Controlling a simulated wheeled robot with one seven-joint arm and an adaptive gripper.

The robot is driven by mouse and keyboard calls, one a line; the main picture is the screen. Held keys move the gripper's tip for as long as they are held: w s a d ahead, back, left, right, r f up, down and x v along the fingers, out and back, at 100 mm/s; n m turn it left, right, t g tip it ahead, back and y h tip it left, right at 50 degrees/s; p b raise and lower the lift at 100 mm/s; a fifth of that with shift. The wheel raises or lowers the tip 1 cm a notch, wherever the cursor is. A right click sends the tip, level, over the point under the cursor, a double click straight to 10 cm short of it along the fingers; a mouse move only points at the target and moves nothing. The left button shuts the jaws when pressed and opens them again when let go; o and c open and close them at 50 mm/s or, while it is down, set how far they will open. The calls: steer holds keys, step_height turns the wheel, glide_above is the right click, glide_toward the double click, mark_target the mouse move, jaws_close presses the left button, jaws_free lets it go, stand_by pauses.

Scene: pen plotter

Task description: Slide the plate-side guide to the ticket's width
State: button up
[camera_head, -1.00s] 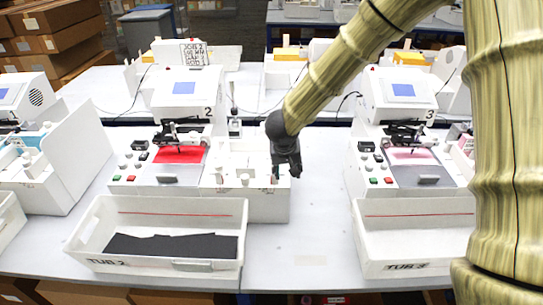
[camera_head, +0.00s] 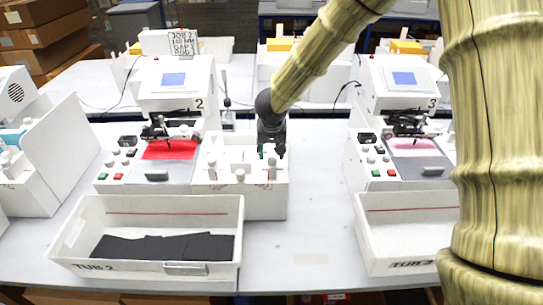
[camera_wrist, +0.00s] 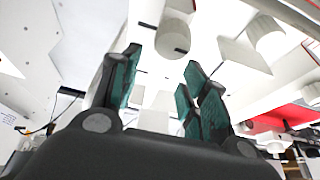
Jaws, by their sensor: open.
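A white card (camera_head: 184,43), apparently the ticket, stands behind machine 2; its small print seems to read "JOB 2, 140 MM, GAP 2". Right of machine 2's red plate (camera_head: 170,149) is an open white fixture box (camera_head: 262,203) with several white blocks and knobs. I cannot tell which of them is the plate-side guide. My gripper (camera_head: 271,153) points down over the box's right part. In the wrist view my gripper (camera_wrist: 160,85) has two teal-padded fingers spread apart, with nothing between them. A round white knob (camera_wrist: 172,40) and a white block (camera_wrist: 245,53) lie beyond the fingertips.
Tub 2 (camera_head: 215,208) with black sheets stands in front of machine 2 (camera_head: 178,90). Machine 3 (camera_head: 400,88) and its tub (camera_head: 405,210) stand to the right. The table between them is clear. A tall white panel (camera_head: 62,150) rises at the left.

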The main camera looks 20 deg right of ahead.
mark_target(272, 154)
steer(key=shift+x, duration=2.4)
jaws_close()
steer(key=shift+d, duration=0.1)
